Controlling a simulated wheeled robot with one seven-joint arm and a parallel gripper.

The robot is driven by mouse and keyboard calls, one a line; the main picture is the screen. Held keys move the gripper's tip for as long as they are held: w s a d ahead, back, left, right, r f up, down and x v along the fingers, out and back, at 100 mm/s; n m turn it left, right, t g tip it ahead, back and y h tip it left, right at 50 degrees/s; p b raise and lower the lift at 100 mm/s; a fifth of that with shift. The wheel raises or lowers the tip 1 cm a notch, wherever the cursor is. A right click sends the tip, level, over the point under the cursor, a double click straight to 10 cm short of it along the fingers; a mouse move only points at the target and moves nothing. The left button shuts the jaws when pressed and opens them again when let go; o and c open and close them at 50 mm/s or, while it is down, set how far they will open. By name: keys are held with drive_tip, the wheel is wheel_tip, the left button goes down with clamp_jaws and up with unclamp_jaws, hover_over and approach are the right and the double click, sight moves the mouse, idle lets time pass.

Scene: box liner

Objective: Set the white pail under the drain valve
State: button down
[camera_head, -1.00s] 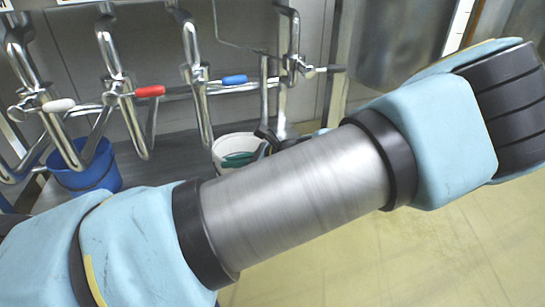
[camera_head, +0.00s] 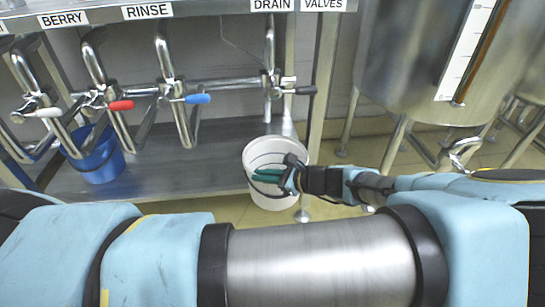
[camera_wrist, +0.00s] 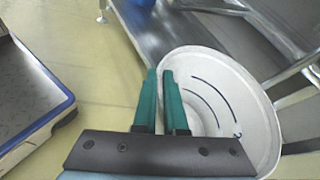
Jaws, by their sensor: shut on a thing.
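The white pail (camera_head: 278,198) is upright in the head view, at the front edge of the shelf, below and a little in front of the drain valve (camera_head: 272,88) with its dark handle. My gripper (camera_head: 268,175) reaches in from the right and is shut on the pail's rim. In the wrist view the two green fingers of my gripper (camera_wrist: 162,100) straddle the rim of the pail (camera_wrist: 255,105), one inside and one outside. Whether the pail's base rests on anything is unclear.
The steel shelf (camera_head: 195,165) holds a blue bucket (camera_head: 98,160) at left. Taps with white, red and blue handles (camera_head: 197,99) hang over it. A steel tank (camera_head: 420,60) on legs stands at right. In the wrist view, a blue-edged platform (camera_wrist: 25,95) lies left.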

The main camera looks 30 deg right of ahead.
sight(265, 144)
drive_tip(key=shift+d, duration=0.2)
drive_tip(key=shift+w+d+f+b, duration=0.75)
drive_tip(key=shift+w+d, duration=0.5)
drive_tip(key=shift+w, duration=1.4)
drive_tip(key=shift+w+d+f+b, duration=0.4)
drive_tip(key=shift+w+d+b, duration=0.7)
drive_tip(key=shift+w, duration=1.6)
drive_tip(key=shift+w+d+f+b, duration=0.7)
drive_tip(key=shift+w+d, duration=0.65)
drive_tip(key=shift+w, duration=1.3)
drive_tip(key=c, duration=1)
unclamp_jaws()
drive_tip(key=shift+f, duration=0.1)
drive_tip(key=shift+s+d+r, duration=0.2)
drive_tip(key=shift+s+r, duration=0.05)
drive_tip(key=shift+r, duration=0.05)
drive_tip(key=p+v, duration=0.2)
drive_tip(key=v, duration=0.9)
drive_tip(key=shift+s+d+r, duration=0.1)
drive_tip(key=shift+s, duration=0.05)
